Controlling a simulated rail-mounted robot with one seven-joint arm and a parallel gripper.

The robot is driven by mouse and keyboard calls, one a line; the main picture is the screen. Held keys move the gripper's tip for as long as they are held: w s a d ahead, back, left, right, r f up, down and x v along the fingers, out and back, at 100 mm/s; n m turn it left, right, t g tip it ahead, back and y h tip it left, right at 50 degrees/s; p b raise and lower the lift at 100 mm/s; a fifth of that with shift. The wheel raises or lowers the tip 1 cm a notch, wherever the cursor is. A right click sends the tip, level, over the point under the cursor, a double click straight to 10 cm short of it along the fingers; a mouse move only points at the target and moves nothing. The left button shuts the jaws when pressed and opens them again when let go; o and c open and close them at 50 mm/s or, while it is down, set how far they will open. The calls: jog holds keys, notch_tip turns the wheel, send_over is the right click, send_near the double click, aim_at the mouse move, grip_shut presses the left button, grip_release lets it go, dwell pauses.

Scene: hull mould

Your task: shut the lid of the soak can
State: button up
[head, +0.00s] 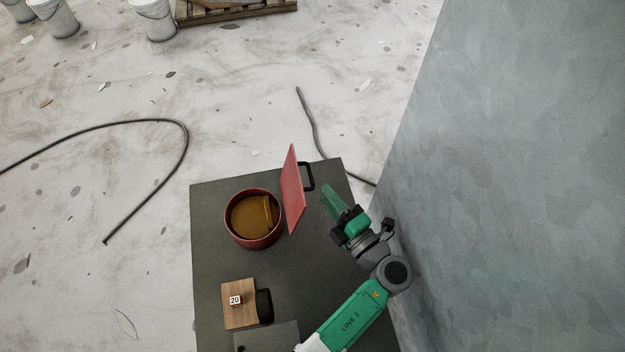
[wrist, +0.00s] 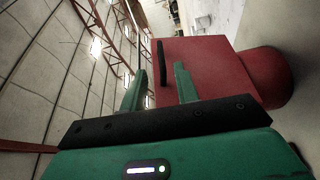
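The soak can (head: 232,235) is a round red can on the dark table, with amber-brown liquid and a yellowish piece inside. Its red lid (head: 291,190) stands open, nearly upright, at the can's right side. A black handle (head: 308,177) sits on the lid's outer face. My gripper (head: 327,190) is just right of the lid, pointing toward the handle, seemingly a little short of it. In the wrist view my gripper (wrist: 158,70) has its fingers apart with nothing held. The handle (wrist: 161,62) shows between them, before the lid (wrist: 205,62); the can (wrist: 268,80) is at right.
A wooden block labelled 20 (head: 238,314) with a black part lies on the near table (head: 210,265), next to a grey box (head: 268,337). A large grey wall-like surface (head: 510,180) rises close to my arm's right. Hoses (head: 185,140), buckets and a pallet lie on the floor beyond.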

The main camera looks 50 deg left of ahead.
aim_at(310, 174)
jog(key=a, duration=0.5)
jog(key=w+a, duration=0.1)
jog(key=a, duration=0.1)
jog(key=shift+w+a, duration=0.1)
jog(key=shift+a, duration=0.25)
grip_shut()
